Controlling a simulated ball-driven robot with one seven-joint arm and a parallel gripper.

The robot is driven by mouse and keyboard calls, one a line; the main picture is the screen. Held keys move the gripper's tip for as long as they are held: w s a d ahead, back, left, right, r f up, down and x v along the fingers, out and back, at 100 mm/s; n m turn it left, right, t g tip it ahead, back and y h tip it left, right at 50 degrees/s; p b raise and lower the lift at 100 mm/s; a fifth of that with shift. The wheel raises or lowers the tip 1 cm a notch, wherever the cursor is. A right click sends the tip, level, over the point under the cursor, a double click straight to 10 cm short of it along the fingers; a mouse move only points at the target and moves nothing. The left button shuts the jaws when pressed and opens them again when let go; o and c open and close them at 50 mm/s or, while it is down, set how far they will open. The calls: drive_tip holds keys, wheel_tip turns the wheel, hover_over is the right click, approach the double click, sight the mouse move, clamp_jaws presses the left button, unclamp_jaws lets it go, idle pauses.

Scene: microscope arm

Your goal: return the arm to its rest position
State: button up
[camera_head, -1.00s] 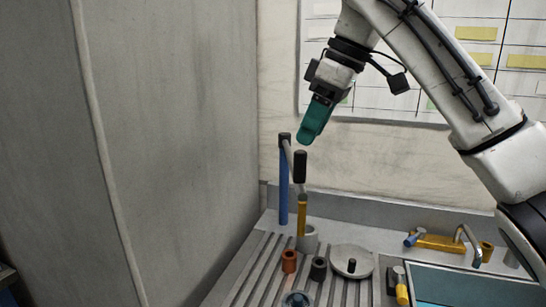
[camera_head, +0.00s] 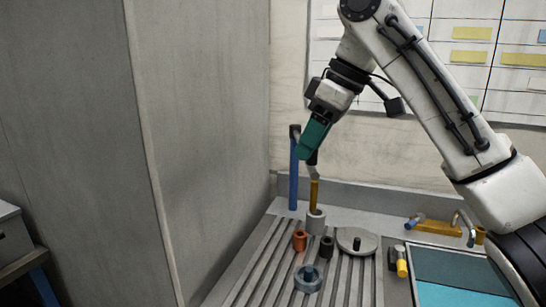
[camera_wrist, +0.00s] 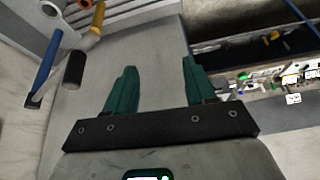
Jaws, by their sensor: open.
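My gripper (camera_head: 305,148), with teal fingers, is open and empty in the head view, beside the top of an upright blue post (camera_head: 294,178). Its fingers partly hide a black grip (camera_head: 312,158) standing near that post. The wrist view shows both fingers (camera_wrist: 156,66) spread apart. There the black grip (camera_wrist: 73,68) lies left of the fingers, outside the gap. In the head view the yellow post (camera_head: 314,195) stands in a grey collar (camera_head: 316,221). How the grip joins the posts is partly hidden.
On the grooved counter are an orange cup (camera_head: 300,240), a dark cup (camera_head: 326,247), a grey-blue ring piece (camera_head: 308,279) and a round grey lid (camera_head: 357,240). A yellow tap fitting (camera_head: 438,229) and a teal basin (camera_head: 455,275) are at right. A grey wall (camera_head: 210,150) closes the left.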

wheel_tip(320, 180, down, 19)
drive_tip(key=a+m+t+y, duration=0.1)
drive_tip(key=a+m+y, duration=0.1)
drive_tip(key=m, duration=0.1)
drive_tip(key=s+d+f+m+t, duration=0.1)
drive_tip(key=s+d+f+m, duration=0.2)
drive_tip(key=f, duration=0.5)
drive_tip(key=s+d+f+m+t, duration=0.1)
drive_tip(key=s+d+f, duration=0.1)
drive_tip(key=s+f, duration=0.4)
drive_tip(key=s+d+f+m+g+h, duration=0.1)
drive_tip(key=s+d+f, duration=0.4)
drive_tip(key=s, duration=0.6)
drive_tip(key=s+d+f+m+g+h, duration=0.1)
drive_tip(key=s+d+f+m+h, duration=0.2)
drive_tip(key=s+d+f, duration=0.3)
drive_tip(key=s+d+f+m+g+h, duration=0.2)
drive_tip(key=s+d+f, duration=0.4)
drive_tip(key=s, duration=1)
wheel_tip(320, 180, down, 3)
drive_tip(key=shift+d+r+m+h, duration=0.15)
drive_tip(key=shift+d+m+h, duration=0.15)
drive_tip(key=shift+h, duration=0.1)
drive_tip(key=shift+a, duration=0.1)
